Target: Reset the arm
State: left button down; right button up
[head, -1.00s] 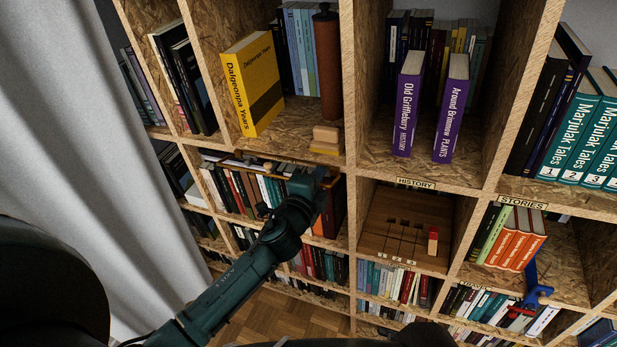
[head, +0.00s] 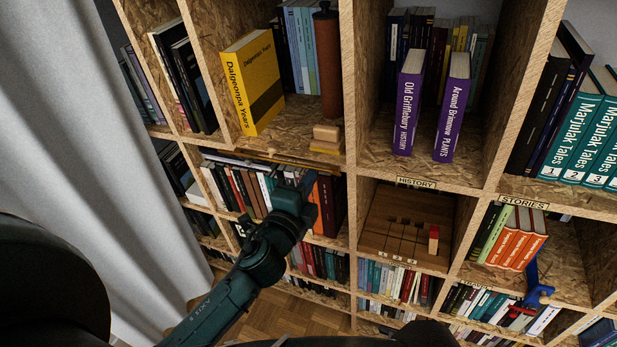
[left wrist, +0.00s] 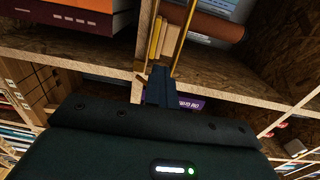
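My left arm comes in from the lower left of the head view. Its gripper (head: 306,183) is in front of the shelf's middle row, near an orange-and-dark row of books (head: 325,205). In the left wrist view the two dark fingers (left wrist: 160,84) are close together and appear shut, with nothing visible between them. Part of a purple book (left wrist: 189,103) shows behind the fingers. My right gripper is not in view.
The particle-board bookwall (head: 347,110) fills most of the head view. A yellow book (head: 252,85) and two purple books (head: 408,103) stand in the upper compartments. A wooden slotted box (head: 405,225) sits under the HISTORY label. A grey curtain (head: 75,130) hangs at left.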

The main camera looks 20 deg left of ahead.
pick_arm(q)
jog(key=shift+a+r, duration=0.1)
jog(key=shift+r, duration=0.7)
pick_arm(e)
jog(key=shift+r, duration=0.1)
pick_arm(q)
jog(key=shift+s+f, duration=0.1)
jog(key=shift+s, duration=0.45)
jog(key=s+d+f+n+g+h, duration=0.1)
jog(key=s+f+n+g+h, duration=0.1)
jog(key=s+f+n+g, duration=0.6)
jog(key=s+f+n, duration=0.6)
jog(key=s+f, duration=0.5)
jog(key=f, duration=0.1)
jog(key=shift+d+f, duration=0.35)
jog(key=shift+f, duration=0.05)
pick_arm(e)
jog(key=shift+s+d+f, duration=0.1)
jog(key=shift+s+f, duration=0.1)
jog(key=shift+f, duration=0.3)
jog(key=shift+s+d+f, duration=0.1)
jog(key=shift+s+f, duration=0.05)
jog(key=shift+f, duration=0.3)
